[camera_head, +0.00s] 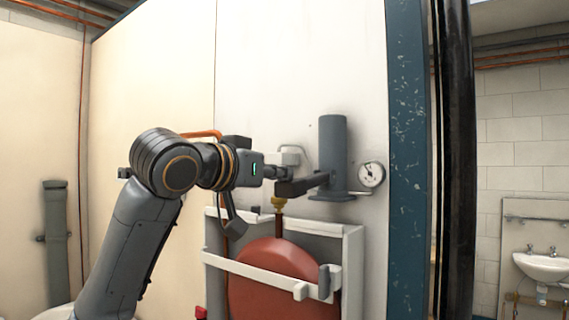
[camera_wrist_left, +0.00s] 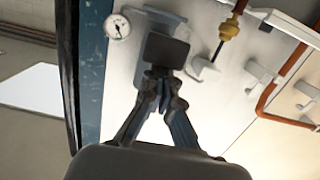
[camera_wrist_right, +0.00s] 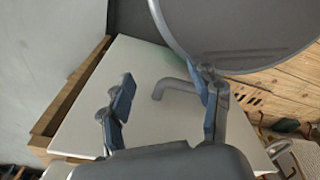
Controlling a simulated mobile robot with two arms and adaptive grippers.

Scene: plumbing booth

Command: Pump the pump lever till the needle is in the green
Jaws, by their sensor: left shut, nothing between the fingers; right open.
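The grey pump cylinder (camera_head: 333,150) stands upright on a flange at the white wall panel. Its dark pump lever (camera_head: 302,185) sticks out to the left and ends in a thick block. My left gripper (camera_head: 284,173) is at the lever's left end. In the left wrist view the fingers (camera_wrist_left: 163,76) are shut with nothing between them, and the lever's block (camera_wrist_left: 165,48) is right at their tips; I cannot tell whether they touch. The round white gauge (camera_head: 371,174) is right of the pump and also shows in the left wrist view (camera_wrist_left: 117,26). Its green zone is too small to make out.
A red round tank (camera_head: 283,280) in a white frame (camera_head: 352,265) is below the pump. A brass fitting (camera_head: 279,202) sits under the lever. A blue post (camera_head: 407,150) borders the panel. My right gripper (camera_wrist_right: 160,88) is open and empty near a grey bent pipe (camera_wrist_right: 172,86).

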